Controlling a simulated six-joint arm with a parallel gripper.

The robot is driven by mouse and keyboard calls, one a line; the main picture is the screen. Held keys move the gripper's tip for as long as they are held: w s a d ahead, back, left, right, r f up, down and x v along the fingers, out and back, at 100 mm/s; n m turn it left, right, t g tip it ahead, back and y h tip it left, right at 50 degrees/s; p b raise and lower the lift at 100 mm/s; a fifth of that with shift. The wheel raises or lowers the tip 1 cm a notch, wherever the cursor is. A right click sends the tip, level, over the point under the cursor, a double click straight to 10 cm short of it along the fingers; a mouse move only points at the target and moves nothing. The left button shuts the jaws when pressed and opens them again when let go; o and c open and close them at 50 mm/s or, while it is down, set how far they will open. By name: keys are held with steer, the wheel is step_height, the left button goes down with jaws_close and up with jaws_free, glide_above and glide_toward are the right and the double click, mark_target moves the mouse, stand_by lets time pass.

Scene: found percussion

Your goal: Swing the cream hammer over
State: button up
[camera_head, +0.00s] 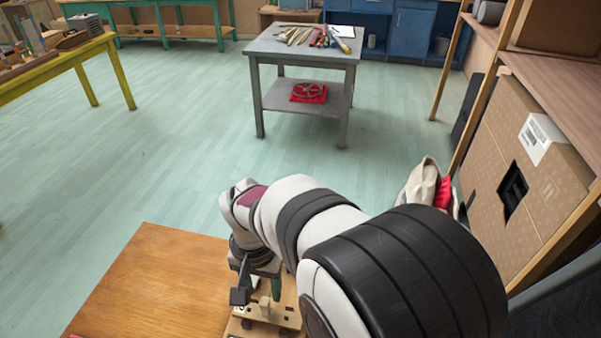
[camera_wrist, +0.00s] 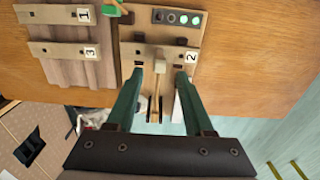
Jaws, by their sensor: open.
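The cream hammer (camera_wrist: 160,67) is a small pale head on a light wooden stem, in the wrist view, on a wooden board (camera_wrist: 163,31) labelled 2. My gripper (camera_wrist: 159,72) is open, with one green finger on each side of the hammer. I cannot tell whether either finger touches it. In the head view my gripper (camera_head: 258,284) reaches down over the board (camera_head: 285,314) at the table's right part, and a cream piece (camera_head: 265,305) shows below the fingers. My arm hides much of the board there.
In the wrist view, a panel (camera_wrist: 77,67) with tags 1 and 3 stands beside the board, with a green piece (camera_wrist: 113,9) near its top. Round lights (camera_wrist: 183,19) sit on the board. The wooden table (camera_head: 150,285) is bare at left in the head view.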

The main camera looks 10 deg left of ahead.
mark_target(265, 301)
steer(key=shift+f, duration=2)
jaws_close()
